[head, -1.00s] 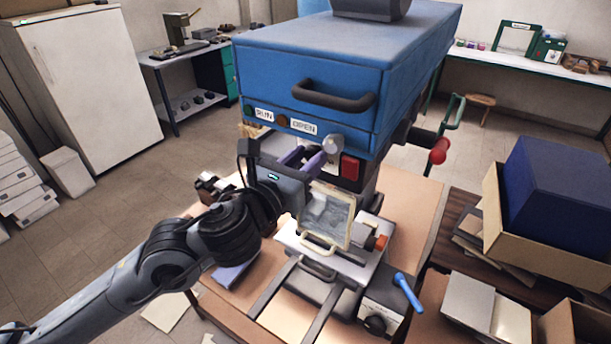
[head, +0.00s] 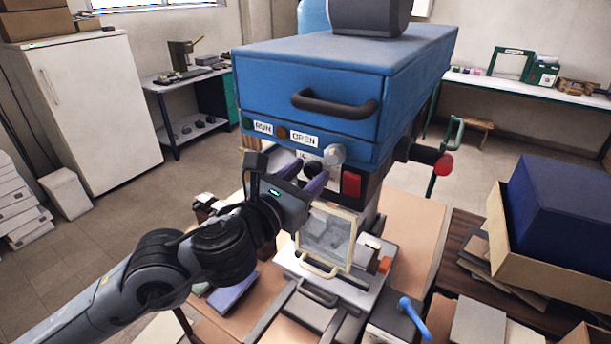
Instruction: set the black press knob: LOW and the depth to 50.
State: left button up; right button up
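The blue press head (head: 310,85) carries a black knob (head: 312,169) on its lower front, below the OPEN label (head: 304,139). A small white label by the knob is mostly hidden, so its setting is unreadable. My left gripper (head: 308,172) is in front of this panel with its purple fingers apart, pointing at the black knob. The knob shows between the fingertips; I cannot tell whether they touch it. A silver knob (head: 335,155) and a red switch (head: 351,184) sit to its right. No depth reading is legible. My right gripper is out of view.
Below the head, a clear framed guard (head: 327,236) stands on the press bed. A red-ended lever (head: 443,163) sticks out on the right. A blue lever (head: 413,318) stands at the lower right. A blue block in a box (head: 542,250) is farther right.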

pick_arm(q)
jog(key=shift+o, duration=1.1)
jog(key=v, duration=1)
jog(key=shift+s+a+p, duration=0.25)
jog(key=shift+s+p, duration=0.05)
jog(key=shift+p, duration=0.05)
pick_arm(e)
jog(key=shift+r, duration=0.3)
pick_arm(q)
jog(key=shift+f, duration=0.1)
